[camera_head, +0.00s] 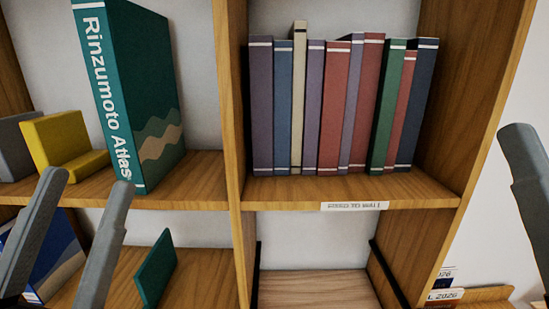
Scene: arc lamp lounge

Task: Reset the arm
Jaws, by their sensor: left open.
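My left gripper (87,180) is at the lower left, in front of the left part of the bookcase. Its two grey fingers are apart with nothing between them. A green book marked "Rinzumoto Atlas" (150,85) stands upright on the shelf behind and above the fingers. At the right edge, a dark grey part of my right arm (526,165) shows, beside the bookcase. The rest of it is cut off, so its jaws cannot be judged.
The wooden bookcase (236,150) has a middle upright. Several upright books (335,105) fill the upper right shelf. A yellow bookend (62,145) stands left of the atlas. A green panel (156,268) and a blue book (55,260) are below. The lower right compartment (315,288) looks empty.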

